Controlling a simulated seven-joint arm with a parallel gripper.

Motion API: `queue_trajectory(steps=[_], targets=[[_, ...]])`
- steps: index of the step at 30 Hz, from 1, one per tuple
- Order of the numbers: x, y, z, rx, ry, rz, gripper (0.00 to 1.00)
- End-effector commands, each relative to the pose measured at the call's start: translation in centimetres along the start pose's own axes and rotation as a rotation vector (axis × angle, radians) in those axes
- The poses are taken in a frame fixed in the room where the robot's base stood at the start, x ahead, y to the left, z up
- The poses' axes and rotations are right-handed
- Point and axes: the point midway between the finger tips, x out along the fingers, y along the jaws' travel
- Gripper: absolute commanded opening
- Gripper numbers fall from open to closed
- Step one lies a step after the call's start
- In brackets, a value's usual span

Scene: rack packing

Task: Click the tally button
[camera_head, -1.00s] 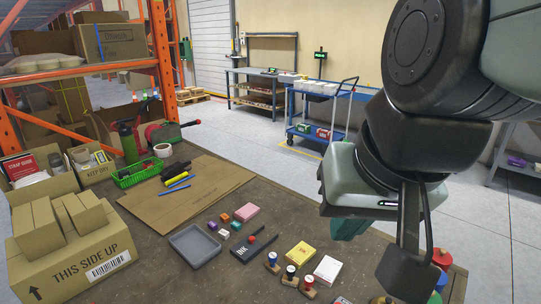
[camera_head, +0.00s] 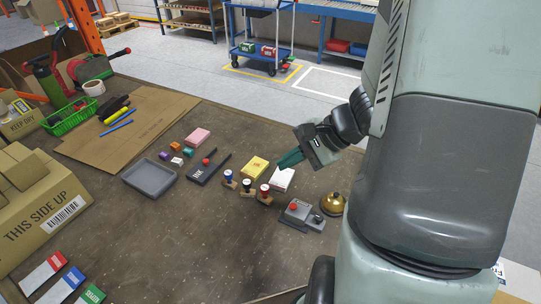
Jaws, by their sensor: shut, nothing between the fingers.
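A small dark grey device with a red button (camera_head: 302,214), which looks like the tally counter, sits on the brown table near the right edge. Its red button (camera_head: 293,206) is on the upper left of its top. My gripper (camera_head: 286,161) has green fingers, shut and empty, pointing left. In the picture it is above and beyond the device, close to the white box (camera_head: 281,180); its height above the table is hard to tell. No contact with the device shows.
A brass bell (camera_head: 333,204) stands right of the device. Several stamps (camera_head: 247,188) and a yellow box (camera_head: 255,168) lie to its left. An ink pad (camera_head: 203,173) and a grey tray (camera_head: 149,179) are farther left. The front middle of the table is clear.

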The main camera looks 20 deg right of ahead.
Motion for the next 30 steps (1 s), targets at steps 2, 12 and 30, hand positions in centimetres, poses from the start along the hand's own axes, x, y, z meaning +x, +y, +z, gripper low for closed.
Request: queue_trajectory(steps=[2,12,30], targets=[[0.8,1.4,-1.9,0.079,0.007,-0.031,0.00],[2.2,3.8,-4.9,0.203,0.034,-0.088,0.00],[3.9,5.1,-5.8,0.206,0.032,-0.087,0.00]])
